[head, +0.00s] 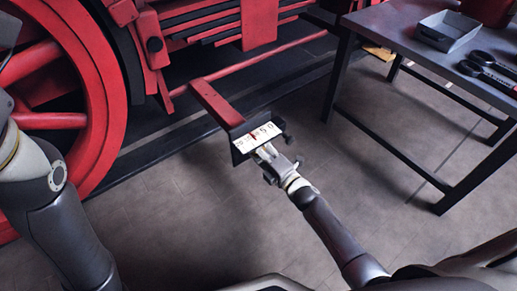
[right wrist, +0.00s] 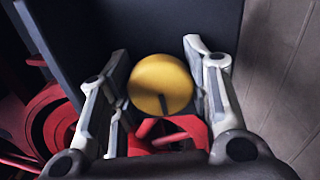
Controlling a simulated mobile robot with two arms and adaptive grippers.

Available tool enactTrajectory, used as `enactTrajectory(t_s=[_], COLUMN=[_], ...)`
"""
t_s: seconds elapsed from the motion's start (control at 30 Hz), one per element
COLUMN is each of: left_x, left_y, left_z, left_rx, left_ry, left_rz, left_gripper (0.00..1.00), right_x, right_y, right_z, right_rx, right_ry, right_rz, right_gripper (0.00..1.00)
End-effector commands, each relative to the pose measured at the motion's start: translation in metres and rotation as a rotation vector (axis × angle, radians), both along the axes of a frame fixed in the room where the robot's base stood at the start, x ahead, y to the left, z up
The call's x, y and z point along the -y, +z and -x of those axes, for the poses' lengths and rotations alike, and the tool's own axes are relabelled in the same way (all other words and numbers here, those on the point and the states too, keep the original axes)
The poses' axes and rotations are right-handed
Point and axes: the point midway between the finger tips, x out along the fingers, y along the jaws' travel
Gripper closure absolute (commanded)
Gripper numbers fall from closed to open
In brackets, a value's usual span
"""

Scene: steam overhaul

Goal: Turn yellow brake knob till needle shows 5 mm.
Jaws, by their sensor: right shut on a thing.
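The yellow brake knob (right wrist: 161,84) shows in the right wrist view as a round disc with a dark mark at its lower edge. My right gripper (right wrist: 157,52) has one finger on each side of the knob and is shut on it. In the head view the right gripper (head: 268,153) is at the lower edge of the gauge, and the knob is hidden. The gauge's white scale (head: 257,137) sits in a dark housing. Its red needle (head: 253,136) stands left of the 5, apparently near 10; the small digits make this uncertain. My left gripper is out of view.
A red bar (head: 216,103) runs from the gauge toward the red locomotive frame and its large wheel (head: 107,90). A dark table (head: 400,35) at the right holds a grey tray (head: 447,31) and black-handled tools (head: 487,70). The floor between is clear.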

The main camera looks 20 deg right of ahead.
Motion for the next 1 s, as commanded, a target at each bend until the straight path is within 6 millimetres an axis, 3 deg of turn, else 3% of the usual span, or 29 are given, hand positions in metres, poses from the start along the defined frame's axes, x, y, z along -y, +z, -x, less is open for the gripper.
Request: enactTrajectory(t_s=[0.73,0.77,0.9,1.0], left_x=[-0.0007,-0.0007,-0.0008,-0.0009], left_y=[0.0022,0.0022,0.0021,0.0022], left_z=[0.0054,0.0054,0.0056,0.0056], left_rx=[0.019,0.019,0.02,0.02], left_ry=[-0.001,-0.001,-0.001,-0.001], left_rz=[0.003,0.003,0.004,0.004], left_gripper=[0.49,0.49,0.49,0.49], right_x=[-0.0005,-0.0004,-0.0004,-0.0004], right_y=[-0.0012,-0.0012,-0.0009,0.0002], right_z=[0.0008,0.0008,0.0007,0.0004], right_rx=[0.027,0.027,0.028,0.03], right_ry=[0.0,0.0,0.0,0.001], right_rz=[0.084,0.084,0.082,0.082], right_gripper=[0.8,0.53,0.35,0.33])
